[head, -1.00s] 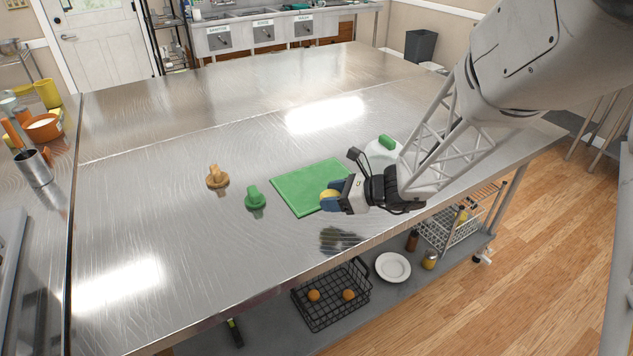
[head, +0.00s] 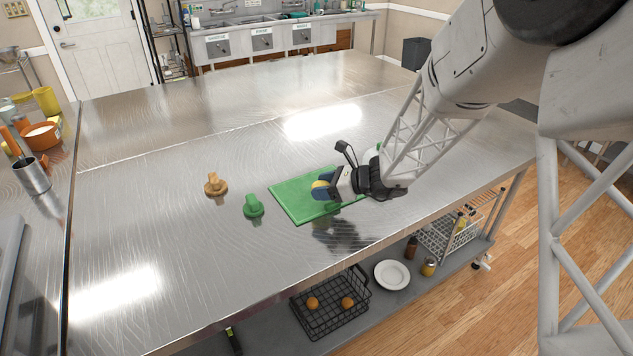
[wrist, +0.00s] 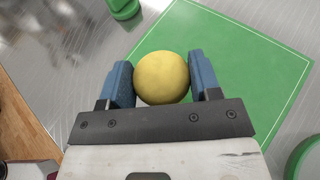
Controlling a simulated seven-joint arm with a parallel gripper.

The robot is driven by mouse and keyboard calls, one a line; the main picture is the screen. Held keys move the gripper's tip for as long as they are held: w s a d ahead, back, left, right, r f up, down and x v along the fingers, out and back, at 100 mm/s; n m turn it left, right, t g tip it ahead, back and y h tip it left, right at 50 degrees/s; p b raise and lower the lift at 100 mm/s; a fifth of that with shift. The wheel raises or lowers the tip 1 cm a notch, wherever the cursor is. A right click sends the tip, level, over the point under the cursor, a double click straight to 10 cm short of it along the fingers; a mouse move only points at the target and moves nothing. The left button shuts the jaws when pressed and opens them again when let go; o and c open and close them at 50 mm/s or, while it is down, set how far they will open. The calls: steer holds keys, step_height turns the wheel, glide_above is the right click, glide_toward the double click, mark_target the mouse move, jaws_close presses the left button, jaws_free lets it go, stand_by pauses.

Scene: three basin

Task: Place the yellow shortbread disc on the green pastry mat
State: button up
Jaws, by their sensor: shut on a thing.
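The yellow shortbread disc (wrist: 162,78) is between the two blue fingers of my gripper (wrist: 162,85) in the wrist view. My gripper is shut on it. The green pastry mat (head: 292,202) lies flat on the steel table. In both views the disc appears over the mat; its height above the mat is hard to tell. The mat also fills much of the right side of the wrist view (wrist: 255,70).
A green knobbed piece (head: 253,207) and a tan knobbed piece (head: 215,185) stand left of the mat. A white and green object, mostly hidden behind my arm, stands right of the mat. The steel table (head: 150,220) is clear at left and front.

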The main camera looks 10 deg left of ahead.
mark_target(317, 181)
steer(key=shift+w+a+f, duration=0.1)
steer(key=shift+w+a, duration=0.5)
steer(key=shift+w, duration=0.6)
steer(key=shift+w+a+f, duration=0.15)
steer(key=shift+w+a, duration=0.45)
steer(key=shift+w, duration=0.55)
steer(key=shift+w+a+f, duration=0.1)
steer(key=shift+w+a, duration=0.5)
steer(key=shift+w, duration=0.6)
steer(key=shift+f, duration=0.1)
steer(key=shift+f, duration=1.65)
steer(key=shift+f, duration=0.1)
steer(key=o, duration=0.9)
steer(key=v, duration=1.2)
